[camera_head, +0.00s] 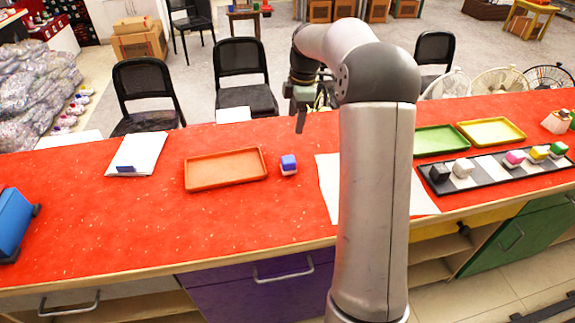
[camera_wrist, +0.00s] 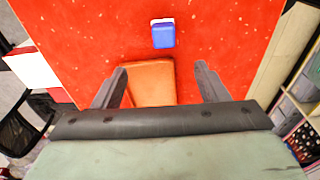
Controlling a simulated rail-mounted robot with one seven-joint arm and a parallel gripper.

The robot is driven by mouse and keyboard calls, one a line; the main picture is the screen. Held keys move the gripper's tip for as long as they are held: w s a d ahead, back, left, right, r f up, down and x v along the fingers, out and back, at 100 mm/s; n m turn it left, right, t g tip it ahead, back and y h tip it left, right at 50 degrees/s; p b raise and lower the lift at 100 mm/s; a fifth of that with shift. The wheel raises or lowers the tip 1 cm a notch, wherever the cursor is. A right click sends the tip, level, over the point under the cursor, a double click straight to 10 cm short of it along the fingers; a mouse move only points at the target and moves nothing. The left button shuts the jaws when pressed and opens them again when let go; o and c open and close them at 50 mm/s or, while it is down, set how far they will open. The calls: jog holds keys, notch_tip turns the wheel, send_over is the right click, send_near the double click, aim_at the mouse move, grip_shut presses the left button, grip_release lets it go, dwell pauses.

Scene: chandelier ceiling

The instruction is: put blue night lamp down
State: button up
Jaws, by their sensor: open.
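The blue night lamp (camera_head: 288,161) is a small blue block on a white base. It stands on the red counter (camera_head: 255,215), just right of the orange tray (camera_head: 226,180). In the wrist view the lamp (camera_wrist: 163,36) is beyond my fingertips, apart from them, and the orange tray (camera_wrist: 152,82) shows between the fingers. My gripper (camera_wrist: 161,68) is open and empty, with its fingers spread wide. In the head view my gripper (camera_head: 301,117) hangs above the counter's far side, behind and above the lamp, partly hidden by my arm.
A black-edged rack (camera_head: 497,168) holds several similar small lamps at right. Green (camera_head: 440,140) and yellow (camera_head: 491,132) trays lie behind it. A white sheet (camera_head: 328,185) lies right of the lamp. White papers (camera_head: 137,153) and a blue case (camera_head: 12,222) are at left. Chairs stand behind the counter.

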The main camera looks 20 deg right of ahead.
jog(key=p, duration=0.1)
send_near(289, 159)
jog(key=f, duration=0.5)
jog(key=shift+w+a+f, duration=0.1)
jog(key=shift+w+a, duration=0.1)
jog(key=shift+w, duration=0.1)
jog(key=shift+s+a+f+p, duration=0.15)
jog(key=shift+f+p, duration=0.1)
jog(key=shift+f, duration=0.65)
jog(key=shift+a+f+p, duration=0.2)
jog(key=shift+f, duration=0.7)
jog(key=shift+s+a+f+p, duration=0.15)
jog(key=shift+f+p, duration=0.1)
jog(key=shift+f, duration=0.65)
jog(key=shift+w, duration=0.1)
jog(key=shift+c, duration=0.4)
jog(key=c, duration=1.1)
jog(key=shift+r, duration=0.1)
